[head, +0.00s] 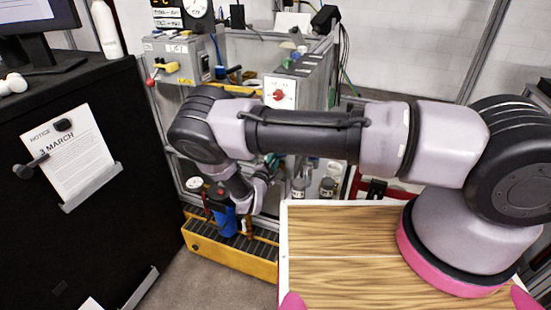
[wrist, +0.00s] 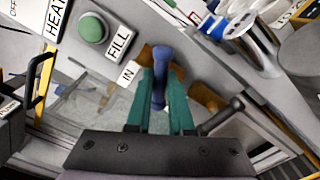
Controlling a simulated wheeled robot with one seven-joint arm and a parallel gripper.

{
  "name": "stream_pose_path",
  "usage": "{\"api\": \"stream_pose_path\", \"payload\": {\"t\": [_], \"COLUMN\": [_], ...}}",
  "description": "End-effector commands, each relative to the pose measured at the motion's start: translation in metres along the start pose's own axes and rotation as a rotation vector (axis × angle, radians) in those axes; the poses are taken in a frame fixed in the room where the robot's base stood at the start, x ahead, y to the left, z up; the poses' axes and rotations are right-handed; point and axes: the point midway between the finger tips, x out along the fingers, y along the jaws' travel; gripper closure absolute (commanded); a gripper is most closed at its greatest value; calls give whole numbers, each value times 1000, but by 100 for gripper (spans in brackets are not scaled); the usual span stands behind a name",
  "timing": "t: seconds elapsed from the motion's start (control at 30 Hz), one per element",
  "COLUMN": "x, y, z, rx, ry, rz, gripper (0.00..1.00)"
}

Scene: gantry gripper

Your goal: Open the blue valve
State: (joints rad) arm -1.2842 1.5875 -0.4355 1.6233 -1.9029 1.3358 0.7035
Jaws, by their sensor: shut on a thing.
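The blue valve (wrist: 161,60) shows in the wrist view as a narrow blue handle, with brass-coloured pipe parts around it and the label "IN" (wrist: 128,74) just to its left. My gripper (wrist: 159,88) has teal fingers, one on each side of the handle, and is shut on it. In the head view, the end of my arm reaches down by the machine frame. The gripper is mostly hidden there, and I cannot make out the valve.
A green button (wrist: 93,28) by the label "FILL" (wrist: 118,40) is close on the left. A metal cylinder (wrist: 252,42) stands at the upper right. In the head view, a yellow grated tray (head: 240,262) lies below, and a dark cabinet (head: 80,190) stands left.

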Motion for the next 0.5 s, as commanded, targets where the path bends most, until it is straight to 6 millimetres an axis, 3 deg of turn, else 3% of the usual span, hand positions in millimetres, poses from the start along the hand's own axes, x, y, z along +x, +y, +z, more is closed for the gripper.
{"api": "stream_pose_path", "payload": {"t": [0.5], "x": [-1], "y": [0], "z": [-1], "rx": [-490], "ry": [2], "rz": [2], "gripper": [100]}}
